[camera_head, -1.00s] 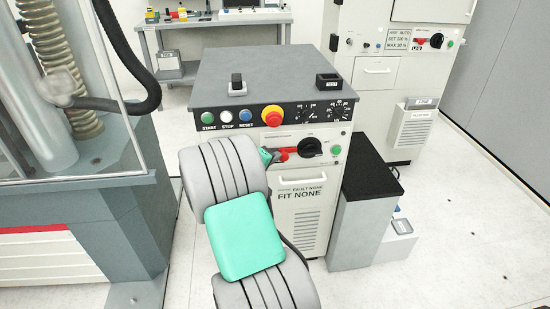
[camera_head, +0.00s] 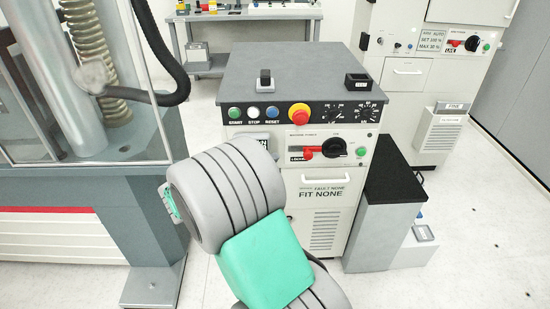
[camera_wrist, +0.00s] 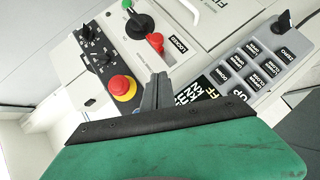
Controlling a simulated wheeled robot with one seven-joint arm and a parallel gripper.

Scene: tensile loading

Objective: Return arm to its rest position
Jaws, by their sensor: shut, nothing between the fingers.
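My gripper (camera_wrist: 156,92) is shut and empty in the wrist view, its grey fingers pointing at the control cabinet's front. In the head view my grey and green arm stands before the cabinet (camera_head: 325,215), and the fingers cannot be made out. The cabinet's panel carries a red and yellow stop button (camera_head: 299,114), which is also in the wrist view (camera_wrist: 123,87). A red handle (camera_head: 309,153) lies left of a black knob (camera_head: 335,148). The wrist view shows the red handle (camera_wrist: 155,42) beside a "LOCKED" label. How far the fingers are from the panel is unclear.
A glazed test machine (camera_head: 75,150) stands on the left. A black-topped grey block (camera_head: 393,180) stands right of the cabinet, with a taller cabinet (camera_head: 405,75) behind.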

